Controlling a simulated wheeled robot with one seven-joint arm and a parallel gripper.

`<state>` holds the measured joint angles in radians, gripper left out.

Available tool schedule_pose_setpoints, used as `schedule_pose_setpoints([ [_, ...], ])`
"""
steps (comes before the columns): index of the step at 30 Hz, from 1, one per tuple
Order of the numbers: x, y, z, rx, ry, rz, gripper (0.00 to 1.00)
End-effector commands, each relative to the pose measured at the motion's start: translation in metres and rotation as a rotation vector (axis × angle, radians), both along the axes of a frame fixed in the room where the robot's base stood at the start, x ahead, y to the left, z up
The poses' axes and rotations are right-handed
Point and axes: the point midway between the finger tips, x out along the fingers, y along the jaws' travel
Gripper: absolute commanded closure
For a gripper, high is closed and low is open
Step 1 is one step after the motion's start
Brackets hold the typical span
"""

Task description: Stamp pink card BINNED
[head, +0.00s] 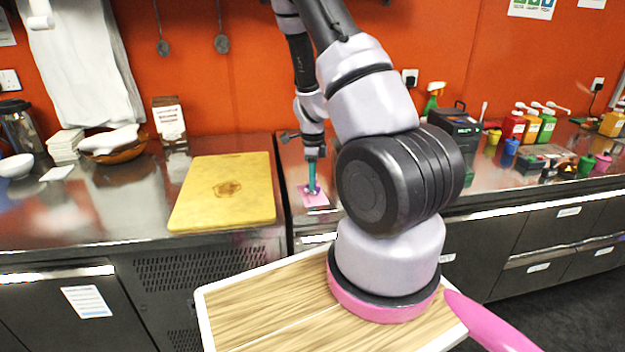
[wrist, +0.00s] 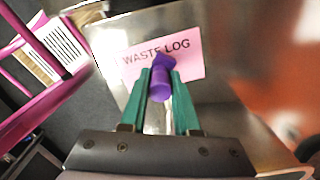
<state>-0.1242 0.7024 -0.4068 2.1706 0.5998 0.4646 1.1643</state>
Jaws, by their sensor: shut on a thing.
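The pink card (head: 322,204) lies flat on the steel counter, near its front edge. In the wrist view the card (wrist: 190,62) reads "WASTE LOG". My gripper (head: 311,182) points down over the card, its teal fingers (wrist: 161,88) shut on a purple stamp (wrist: 160,86). The stamp hides part of the card's middle and lower edge in the wrist view. The stamp's lower end is at or just above the card; I cannot tell whether it touches. The stamp's face and any mark under it are hidden.
A yellow cutting board (head: 222,190) lies to the left of the card. A dark boxy device (head: 454,128), sauce bottles (head: 531,126) and small coloured items, including a green one (head: 586,165), stand on the right counter. Bare steel surrounds the card.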

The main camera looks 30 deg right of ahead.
Motion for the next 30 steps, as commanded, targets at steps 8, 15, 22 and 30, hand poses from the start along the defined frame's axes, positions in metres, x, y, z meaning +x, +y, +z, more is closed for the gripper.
schedule_pose_setpoints([
  [8, 0.0001, -0.0001, -0.0035, 0.000, 0.000, -0.001, 1.00],
  [15, 0.0001, 0.0001, -0.0066, 0.001, 0.001, 0.000, 1.00],
  [22, 0.0001, 0.0002, -0.0091, 0.000, 0.000, 0.001, 1.00],
  [30, 0.0001, 0.0001, -0.0089, 0.000, 0.000, 0.001, 1.00],
])
